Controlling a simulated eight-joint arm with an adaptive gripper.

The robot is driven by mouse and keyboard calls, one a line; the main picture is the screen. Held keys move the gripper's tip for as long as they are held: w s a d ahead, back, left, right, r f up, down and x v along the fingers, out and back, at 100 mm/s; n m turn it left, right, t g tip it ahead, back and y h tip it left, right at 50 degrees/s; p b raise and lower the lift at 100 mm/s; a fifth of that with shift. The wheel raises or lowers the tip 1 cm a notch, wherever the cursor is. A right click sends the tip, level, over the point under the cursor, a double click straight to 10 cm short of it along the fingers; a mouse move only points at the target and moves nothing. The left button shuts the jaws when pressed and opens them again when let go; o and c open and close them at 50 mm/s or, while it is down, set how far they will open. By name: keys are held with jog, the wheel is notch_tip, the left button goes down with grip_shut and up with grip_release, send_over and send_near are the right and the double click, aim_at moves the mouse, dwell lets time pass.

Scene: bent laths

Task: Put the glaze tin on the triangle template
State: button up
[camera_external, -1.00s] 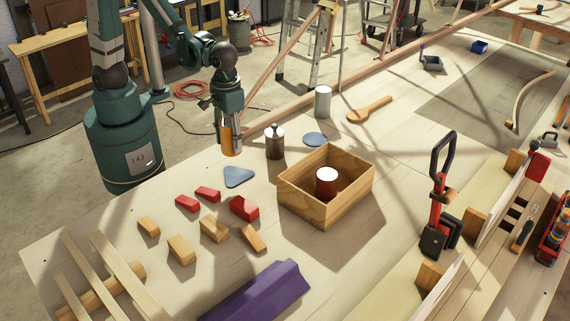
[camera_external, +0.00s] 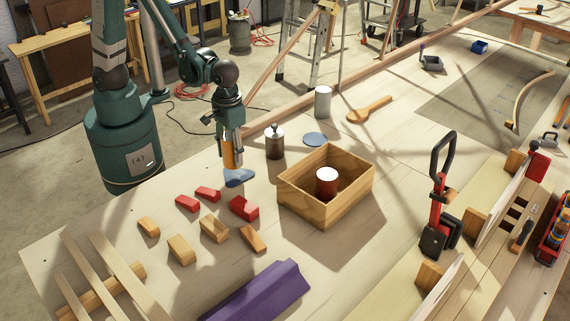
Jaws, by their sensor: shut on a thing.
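My gripper (camera_external: 229,138) is shut on an orange-and-grey tin (camera_external: 231,156), which I take to be the glaze tin. It holds the tin upright, and the fingers partly hide it. The blue triangle template (camera_external: 239,179) lies flat on the bench directly below the tin, and the tin hides its far part. The tin's lower end overlaps the template in the picture; I cannot tell whether they touch.
A brown bottle (camera_external: 275,146) and a blue disc (camera_external: 315,139) stand to the right. Red blocks (camera_external: 243,208) and wooden blocks (camera_external: 214,229) lie in front. A pale can (camera_external: 323,101) stands behind.

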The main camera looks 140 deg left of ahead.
aim_at(230, 135)
jog(key=shift+f, duration=0.1)
jog(key=shift+f, duration=1.95)
jog(key=shift+f+b, duration=0.2)
jog(key=shift+b, duration=0.2)
jog(key=o, duration=1.1)
jog(key=shift+r+p, duration=0.25)
jog(key=shift+p, duration=0.05)
jog(key=shift+r+p, duration=0.4)
jog(key=shift+r, duration=5.55)
